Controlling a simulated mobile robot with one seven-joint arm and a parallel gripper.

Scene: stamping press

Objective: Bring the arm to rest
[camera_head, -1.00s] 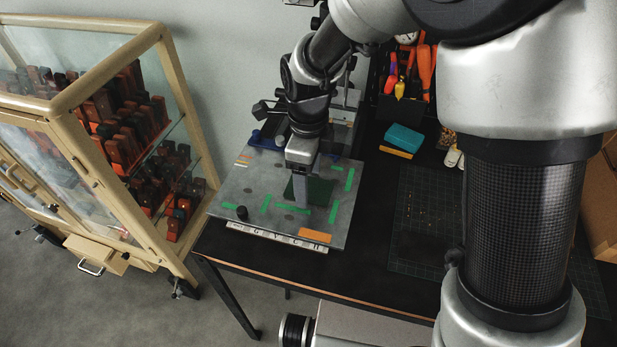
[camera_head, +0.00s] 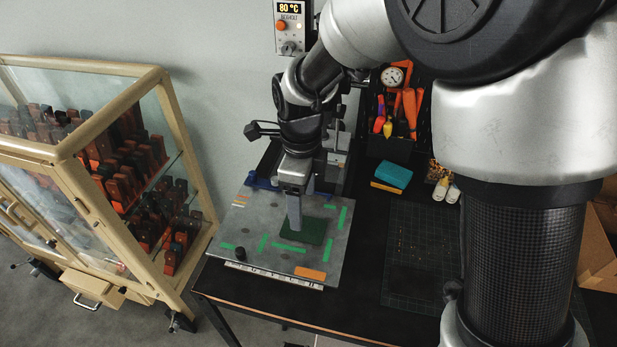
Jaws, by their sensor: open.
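My gripper (camera_head: 294,215) points down over the grey metal plate (camera_head: 250,220) on the black table. Its fingers are seen edge-on, open, with nothing visible held in them. The fingertips appear at the left edge of a dark green square (camera_head: 312,231) on the plate. I cannot tell the exact height above it. My arm comes in from the upper right and hides part of the press (camera_head: 338,160) behind the plate.
A glass cabinet (camera_head: 110,150) with several wooden-handled stamps stands at the left. A controller (camera_head: 290,25) reads 80 °C on the wall. A tool rack (camera_head: 400,100), a teal block (camera_head: 393,175), small bottles (camera_head: 446,192) and a cutting mat (camera_head: 420,250) are to the right.

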